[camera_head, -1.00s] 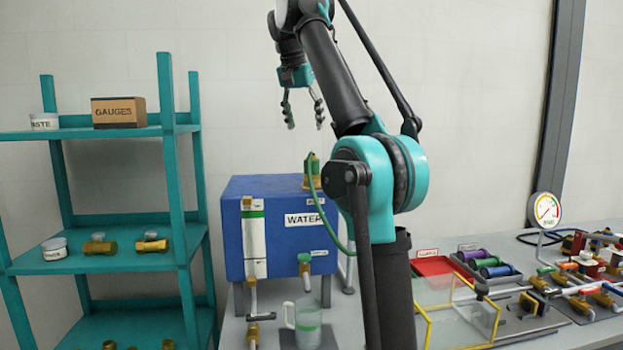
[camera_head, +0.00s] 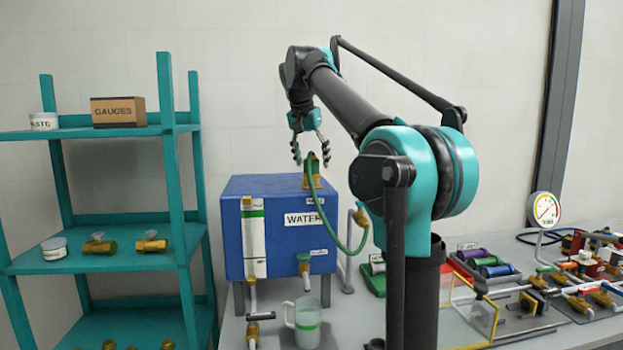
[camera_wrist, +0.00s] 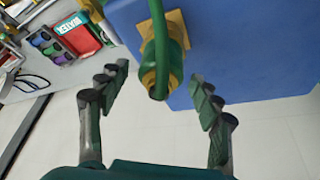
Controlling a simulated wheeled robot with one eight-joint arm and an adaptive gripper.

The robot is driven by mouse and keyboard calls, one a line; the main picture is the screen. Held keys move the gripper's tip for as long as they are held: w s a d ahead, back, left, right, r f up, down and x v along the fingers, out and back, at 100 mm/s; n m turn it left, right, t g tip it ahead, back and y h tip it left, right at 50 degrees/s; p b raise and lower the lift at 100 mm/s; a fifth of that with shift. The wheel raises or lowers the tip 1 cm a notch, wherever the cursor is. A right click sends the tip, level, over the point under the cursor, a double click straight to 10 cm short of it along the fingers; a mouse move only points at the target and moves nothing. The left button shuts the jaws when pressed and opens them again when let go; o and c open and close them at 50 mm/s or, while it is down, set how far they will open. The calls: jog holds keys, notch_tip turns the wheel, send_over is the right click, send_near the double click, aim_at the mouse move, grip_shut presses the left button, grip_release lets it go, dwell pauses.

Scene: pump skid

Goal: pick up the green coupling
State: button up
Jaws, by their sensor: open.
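The green coupling (camera_head: 312,164) stands upright on a brass fitting on top of the blue water tank (camera_head: 270,255), with a green hose curving down from it to the right. In the wrist view the coupling (camera_wrist: 161,60) sits on a brass base with the hose looping over it. My gripper (camera_head: 311,161) is open and points down at the coupling's top. In the wrist view my gripper's fingers (camera_wrist: 160,75) lie on either side of the coupling, with gaps between. Nothing is held. How far the fingertips are above the coupling is hard to tell.
A teal shelf (camera_head: 100,262) stands left. A clear jug (camera_head: 305,322) is in front of the tank. The hose's lower end meets a brass fitting (camera_head: 360,217) at the tank's right. Spools (camera_head: 490,262), a dial gauge (camera_head: 544,210) and pipework crowd the bench at right.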

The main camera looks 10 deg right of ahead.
jog(key=shift+x, duration=1.5)
jog(key=shift+c, duration=0.2)
jog(key=c, duration=1.4)
jog(key=shift+r, duration=5.05)
